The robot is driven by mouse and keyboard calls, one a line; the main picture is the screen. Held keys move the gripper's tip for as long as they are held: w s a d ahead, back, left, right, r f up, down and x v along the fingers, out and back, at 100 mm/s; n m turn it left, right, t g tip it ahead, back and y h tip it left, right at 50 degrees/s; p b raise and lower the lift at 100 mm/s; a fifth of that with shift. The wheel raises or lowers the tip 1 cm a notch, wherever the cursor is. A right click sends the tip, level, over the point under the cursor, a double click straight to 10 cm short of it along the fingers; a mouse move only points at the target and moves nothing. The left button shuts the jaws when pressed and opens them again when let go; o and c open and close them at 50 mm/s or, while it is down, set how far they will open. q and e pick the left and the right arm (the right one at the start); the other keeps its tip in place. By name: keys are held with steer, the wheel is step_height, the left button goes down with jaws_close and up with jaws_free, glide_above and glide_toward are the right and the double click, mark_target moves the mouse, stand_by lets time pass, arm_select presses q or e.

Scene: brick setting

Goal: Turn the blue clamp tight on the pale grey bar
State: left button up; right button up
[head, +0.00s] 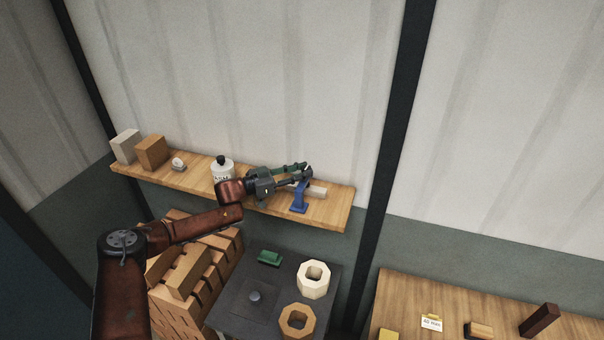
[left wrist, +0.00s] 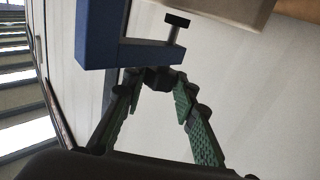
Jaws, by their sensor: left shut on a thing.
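The blue clamp (head: 299,200) stands at the right part of the wall shelf, beside or around the pale grey bar (head: 318,191). In the left wrist view the clamp (left wrist: 97,40) fills the upper left, and the bar (left wrist: 225,10) is at the top. The clamp's screw ends in a dark pad (left wrist: 177,19) close to the bar; I cannot tell whether they touch. My left gripper (head: 305,173), with green finger pads, reaches the clamp's top. In the left wrist view its fingers (left wrist: 158,88) are shut on the clamp's dark knob (left wrist: 158,77). My right gripper is out of view.
The wooden shelf (head: 335,210) also bears a white jar (head: 222,172), a small pale object (head: 178,164) and two blocks (head: 151,152) at left. The wall is close behind. Below are a dark table (head: 230,315) with octagonal rings (head: 313,279) and a wooden rack (head: 183,272).

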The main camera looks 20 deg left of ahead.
arm_select(q)
steer(key=shift+r, duration=0.15)
stand_by(0.3)
steer(key=o, duration=0.8)
steer(key=shift+c, duration=0.2)
steer(key=o, duration=0.4)
steer(key=shift+w, duration=0.1)
steer(key=v, duration=1.2)
